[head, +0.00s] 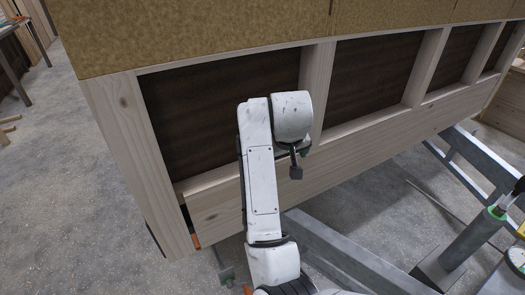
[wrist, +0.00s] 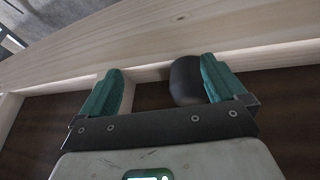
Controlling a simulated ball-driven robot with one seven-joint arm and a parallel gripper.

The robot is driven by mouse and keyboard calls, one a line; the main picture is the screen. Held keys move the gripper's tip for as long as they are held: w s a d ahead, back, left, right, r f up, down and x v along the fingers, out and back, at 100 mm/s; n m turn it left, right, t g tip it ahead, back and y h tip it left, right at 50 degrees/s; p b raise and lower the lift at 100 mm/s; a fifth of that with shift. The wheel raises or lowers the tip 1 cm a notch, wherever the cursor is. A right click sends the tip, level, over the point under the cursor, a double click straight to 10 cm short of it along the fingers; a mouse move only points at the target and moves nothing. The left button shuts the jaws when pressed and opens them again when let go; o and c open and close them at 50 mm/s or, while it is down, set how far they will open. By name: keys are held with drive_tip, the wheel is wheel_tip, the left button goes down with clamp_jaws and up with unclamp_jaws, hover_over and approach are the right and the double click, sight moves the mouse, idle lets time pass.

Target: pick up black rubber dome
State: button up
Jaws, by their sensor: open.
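The black rubber dome (wrist: 185,82) shows in the wrist view as a dark rounded shape by the pale timber. It lies between my gripper's two green fingers, close to the right finger and well apart from the left one. My gripper (wrist: 160,66) is open. The right finger partly covers the dome's right side, and I cannot tell if they touch. In the head view my arm mostly hides the gripper, and I cannot make out the dome for sure there.
A timber wall frame (head: 318,85) with dark panels stands in front of me, and its lower beam (head: 370,140) runs behind my arm. Grey metal trailer beams (head: 345,245) lie below right. A metal post with a green collar (head: 475,235) stands at right. Concrete floor (head: 75,190) is open at left.

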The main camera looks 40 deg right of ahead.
drive_tip(key=w+a+r+m+y, duration=0.1)
drive_tip(key=w+r, duration=0.4)
drive_tip(key=r, duration=0.2)
drive_tip(key=shift+y, duration=0.3)
drive_tip(key=p+x, duration=0.1)
drive_tip(key=x, duration=0.9)
drive_tip(key=shift+w+f, duration=0.1)
drive_tip(key=shift+w, duration=0.05)
drive_tip(key=shift+t, duration=0.3)
drive_tip(key=shift+c, duration=0.2)
drive_tip(key=c, duration=1)
